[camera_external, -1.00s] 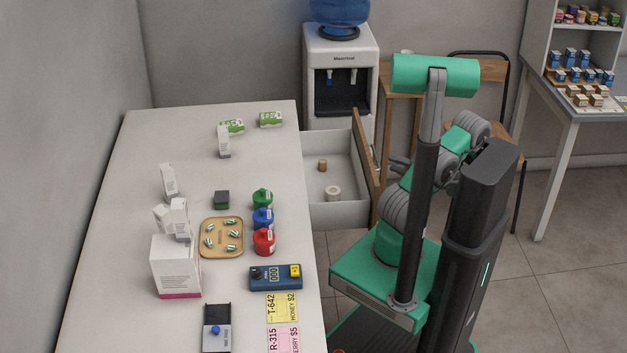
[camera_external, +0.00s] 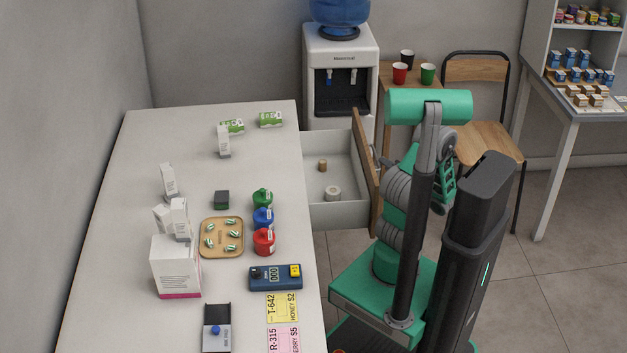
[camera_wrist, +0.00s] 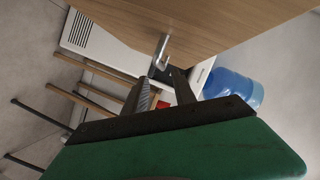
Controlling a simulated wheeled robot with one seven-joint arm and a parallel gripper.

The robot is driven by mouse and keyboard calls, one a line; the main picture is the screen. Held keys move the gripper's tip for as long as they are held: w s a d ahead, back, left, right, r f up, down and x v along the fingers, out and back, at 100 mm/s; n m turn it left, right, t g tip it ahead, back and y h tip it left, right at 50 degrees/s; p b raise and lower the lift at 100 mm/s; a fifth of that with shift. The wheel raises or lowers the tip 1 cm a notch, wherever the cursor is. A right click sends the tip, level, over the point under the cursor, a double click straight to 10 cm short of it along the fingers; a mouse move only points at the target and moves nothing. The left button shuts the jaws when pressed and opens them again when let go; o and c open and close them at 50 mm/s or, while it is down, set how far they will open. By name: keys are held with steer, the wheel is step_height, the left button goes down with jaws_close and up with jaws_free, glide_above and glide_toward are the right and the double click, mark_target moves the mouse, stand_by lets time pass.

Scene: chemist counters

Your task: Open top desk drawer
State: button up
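The top desk drawer (camera_external: 337,214) stands pulled out from the right side of the white desk (camera_external: 200,128). Its wooden front (camera_external: 366,175) faces my arm, and a small brown item and a white ring-shaped item lie inside. In the wrist view the wooden front (camera_wrist: 205,18) fills the top, with a metal handle (camera_wrist: 161,50) on it. My gripper (camera_wrist: 163,73) has its fingers apart, with the tips close to the lower end of the handle. I cannot tell whether they touch it. In the external view my gripper (camera_external: 380,159) is partly hidden at the outer face of the drawer front.
A water dispenser (camera_external: 341,75) stands behind the drawer. A small table with several cups (camera_external: 400,74) and a chair (camera_external: 486,140) are behind my arm. Bottles, boxes and a tray (camera_external: 222,252) are on the desk. Open floor lies to the right.

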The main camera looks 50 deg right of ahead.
steer(key=x, duration=0.7)
steer(key=shift+w+d, duration=0.15)
steer(key=shift+w, duration=0.25)
jaws_close()
stand_by(0.9)
